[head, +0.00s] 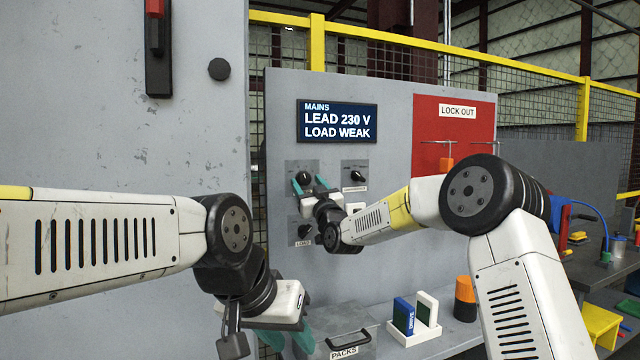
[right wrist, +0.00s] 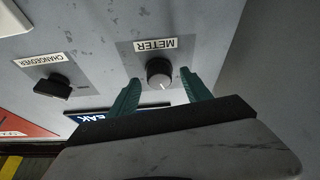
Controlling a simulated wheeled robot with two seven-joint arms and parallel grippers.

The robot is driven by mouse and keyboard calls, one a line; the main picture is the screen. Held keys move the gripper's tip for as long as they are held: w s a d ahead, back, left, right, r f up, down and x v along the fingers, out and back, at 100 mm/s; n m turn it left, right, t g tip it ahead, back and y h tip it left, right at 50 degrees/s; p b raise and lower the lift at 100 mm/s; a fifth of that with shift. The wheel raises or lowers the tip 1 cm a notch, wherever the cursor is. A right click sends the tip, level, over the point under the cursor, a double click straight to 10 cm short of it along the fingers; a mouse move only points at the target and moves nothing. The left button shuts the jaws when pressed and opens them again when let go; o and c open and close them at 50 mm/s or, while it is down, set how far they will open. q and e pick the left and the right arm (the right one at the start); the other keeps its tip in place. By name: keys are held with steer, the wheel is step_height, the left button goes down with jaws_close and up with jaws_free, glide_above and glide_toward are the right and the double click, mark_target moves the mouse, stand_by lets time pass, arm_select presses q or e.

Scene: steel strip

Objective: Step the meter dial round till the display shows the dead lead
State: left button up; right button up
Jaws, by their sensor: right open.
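The meter dial (head: 304,176) is a round black knob on the grey panel, below the display. In the right wrist view the dial (right wrist: 159,74) shows its pale pointer mark and the METER label, upside down. The display (head: 337,121) reads MAINS, LEAD 230 V, LOAD WEAK. My right gripper (head: 309,183) is open in front of the dial. In the right wrist view its teal fingers (right wrist: 162,92) stand on either side of the dial, with gaps showing. My left gripper (head: 288,338) is low, above the bench by the PACKS box, its fingers apart and empty.
The changeover switch (head: 355,176) is right of the dial, and the load knob (head: 305,231) is below it. A red LOCK OUT board (head: 440,135) is further right. The PACKS box (head: 345,340), a white tray with drives (head: 414,333) and an orange-black cylinder (head: 465,298) stand on the bench.

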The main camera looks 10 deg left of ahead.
steer(key=shift+w+a+r, duration=0.2)
steer(key=shift+w+a, duration=0.1)
steer(key=shift+w, duration=0.2)
jaws_close()
